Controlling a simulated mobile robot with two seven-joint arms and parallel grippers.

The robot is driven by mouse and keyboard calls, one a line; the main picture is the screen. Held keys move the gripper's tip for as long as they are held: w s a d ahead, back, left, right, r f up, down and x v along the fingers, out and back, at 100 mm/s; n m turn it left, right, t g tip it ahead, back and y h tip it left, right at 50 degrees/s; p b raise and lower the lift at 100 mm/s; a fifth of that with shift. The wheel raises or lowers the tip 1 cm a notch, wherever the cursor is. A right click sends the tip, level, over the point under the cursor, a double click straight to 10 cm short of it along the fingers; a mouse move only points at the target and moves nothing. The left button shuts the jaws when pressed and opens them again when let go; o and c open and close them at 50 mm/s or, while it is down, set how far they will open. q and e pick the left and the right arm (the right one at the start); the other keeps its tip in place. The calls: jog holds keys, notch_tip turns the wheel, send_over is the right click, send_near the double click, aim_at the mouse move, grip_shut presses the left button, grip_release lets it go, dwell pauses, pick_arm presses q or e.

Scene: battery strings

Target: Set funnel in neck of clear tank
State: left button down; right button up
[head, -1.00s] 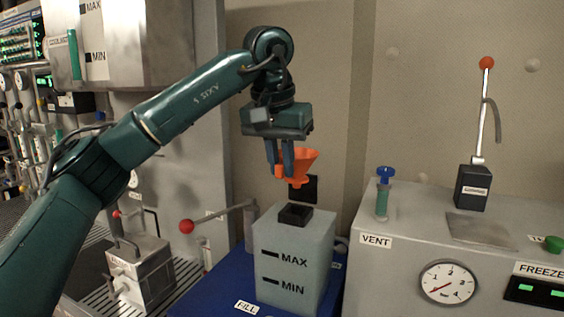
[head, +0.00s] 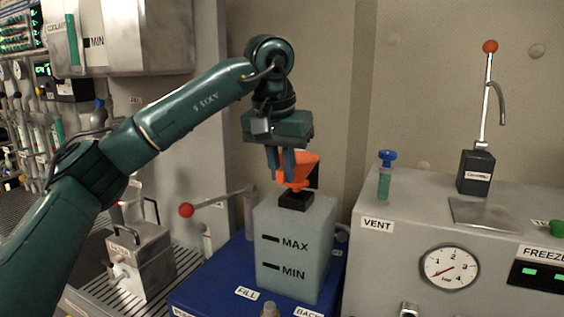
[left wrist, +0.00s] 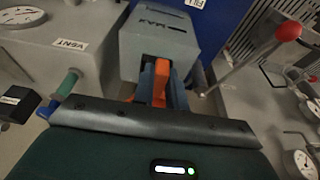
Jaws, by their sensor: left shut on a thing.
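The orange funnel (head: 300,170) is held upright by my left gripper (head: 281,162), which is shut on its side. The clear tank (head: 291,255) is a pale translucent block marked MAX and MIN, standing on a blue base. Its black square neck (head: 296,200) is directly below the funnel. The funnel's lower end is at the top of the neck; I cannot tell whether the spout is inside. My right gripper is not in view.
A grey cabinet (head: 440,225) with a VENT label, gauge and blue-capped valve (head: 386,172) stands right of the tank. A red-knobbed lever (head: 187,210) reaches out at the tank's left. A metal box (head: 143,262) sits on the grating further left.

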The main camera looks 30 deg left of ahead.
pick_arm(q)
jog(key=shift+p, duration=0.35)
dwell(0.5)
dwell(0.4)
jog(key=shift+p, duration=0.35)
jog(key=shift+f, duration=0.15)
dwell(0.3)
jog(key=shift+f+b, duration=0.3)
jog(key=shift+f, duration=0.7)
